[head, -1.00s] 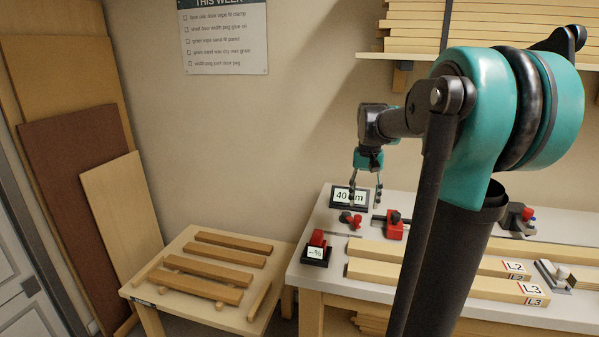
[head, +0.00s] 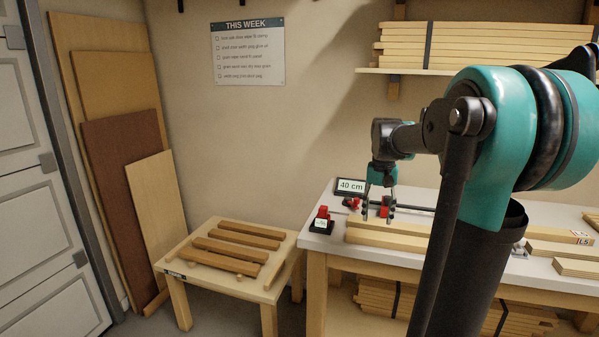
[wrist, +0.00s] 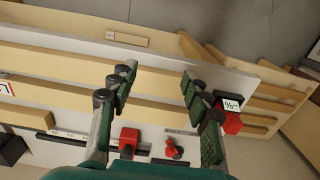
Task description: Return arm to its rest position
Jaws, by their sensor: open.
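My gripper (head: 377,212) hangs from my arm above the left part of the white bench (head: 440,262), fingers pointing down. It is open and I see nothing between its fingers. In the wrist view my gripper (wrist: 158,88) has its two fingers well apart above the bench top. Long light wooden boards (wrist: 60,68) lie below it. In the head view the near board (head: 400,236) passes just behind or under the fingertips; I cannot tell the gap.
A low table with wooden slats (head: 230,256) stands to the left. A shelf with boards (head: 470,45) hangs at the upper right.

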